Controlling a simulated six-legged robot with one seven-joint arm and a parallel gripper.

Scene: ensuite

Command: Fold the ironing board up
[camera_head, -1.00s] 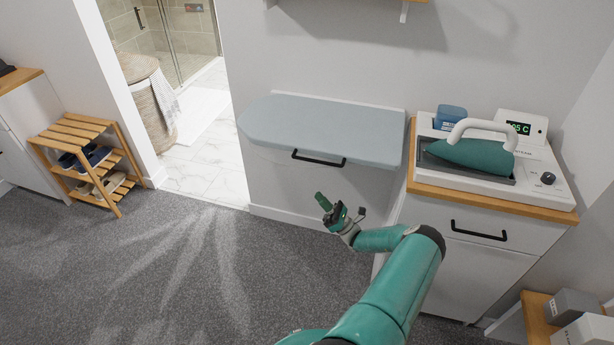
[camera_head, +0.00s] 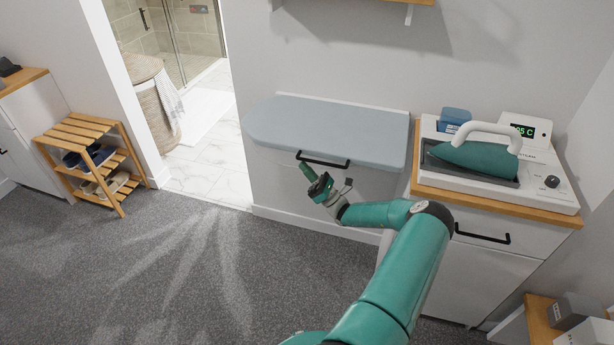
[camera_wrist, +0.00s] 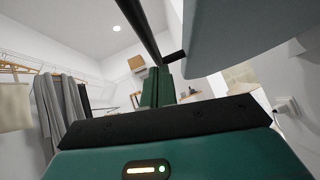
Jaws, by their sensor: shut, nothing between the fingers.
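The ironing board (camera_head: 325,130) is a pale blue padded panel, lying level and unfolded against the wall. A black bar handle (camera_head: 323,160) runs along its front edge. My gripper (camera_head: 304,168) is shut and empty, just below and near the left end of the handle. In the wrist view, my shut fingers (camera_wrist: 156,88) point up the picture, and the dark handle (camera_wrist: 141,28) crosses just beyond them. The board's underside (camera_wrist: 225,30) fills the upper right there. I cannot tell whether the fingers touch the handle.
A white cabinet (camera_head: 490,270) stands right of the board, with a steam station and a teal iron (camera_head: 474,160) on top. A wooden shoe rack (camera_head: 88,150) stands at the left. An open doorway leads to a shower. The carpet in front is clear.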

